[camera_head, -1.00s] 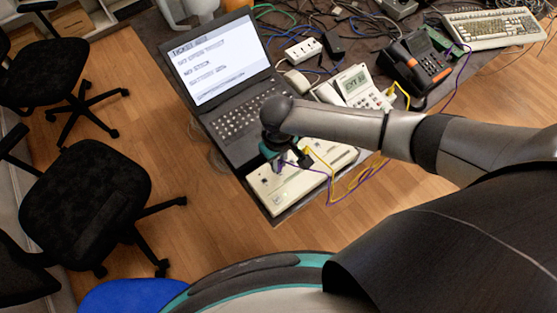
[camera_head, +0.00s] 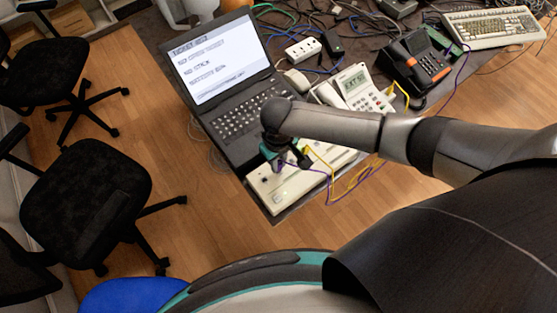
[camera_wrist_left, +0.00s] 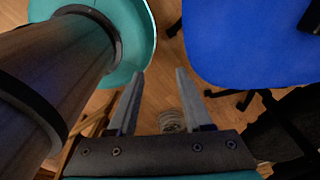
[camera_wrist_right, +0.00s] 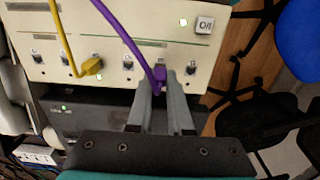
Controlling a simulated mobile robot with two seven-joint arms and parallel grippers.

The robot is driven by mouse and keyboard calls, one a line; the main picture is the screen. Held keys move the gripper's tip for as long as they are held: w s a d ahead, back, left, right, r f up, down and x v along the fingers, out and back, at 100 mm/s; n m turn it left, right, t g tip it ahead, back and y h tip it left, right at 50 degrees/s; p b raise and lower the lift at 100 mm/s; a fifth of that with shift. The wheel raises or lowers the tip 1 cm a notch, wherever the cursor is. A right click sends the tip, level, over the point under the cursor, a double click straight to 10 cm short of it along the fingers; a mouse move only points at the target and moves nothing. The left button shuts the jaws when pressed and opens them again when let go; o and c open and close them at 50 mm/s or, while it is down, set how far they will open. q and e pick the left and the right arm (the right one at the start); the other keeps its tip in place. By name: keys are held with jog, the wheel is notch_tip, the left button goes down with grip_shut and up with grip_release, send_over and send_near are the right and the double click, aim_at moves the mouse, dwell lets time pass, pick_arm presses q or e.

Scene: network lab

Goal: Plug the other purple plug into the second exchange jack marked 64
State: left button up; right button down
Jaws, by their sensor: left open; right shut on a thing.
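The purple plug (camera_wrist_right: 159,73) is between the fingertips of my right gripper (camera_wrist_right: 158,85), which is shut on it. The plug is at the jack row of the cream exchange box (camera_wrist_right: 120,48); I cannot tell whether it is seated in a jack. The purple cord runs up from it across the panel. The jack numbers are too small to read. In the head view my right gripper (camera_head: 284,160) is over the exchange (camera_head: 270,195), partly hiding it. My left gripper (camera_wrist_left: 155,100) is open and empty above the floor.
A yellow plug (camera_wrist_right: 91,66) sits in another jack to the left of the purple one. A laptop (camera_head: 238,110) stands behind the exchange, with a cream phone (camera_head: 357,86) and a dark phone (camera_head: 420,65) to the right. A blue chair (camera_wrist_left: 245,40) is near my left gripper.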

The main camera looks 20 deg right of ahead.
jog(key=shift+f, duration=0.65)
dwell(0.8)
jog(key=c, duration=0.8)
grip_release()
jog(key=shift+o, duration=0.2)
jog(key=shift+r, duration=0.1)
notch_tip(320, 180, up, 15)
jog(key=p, duration=0.3)
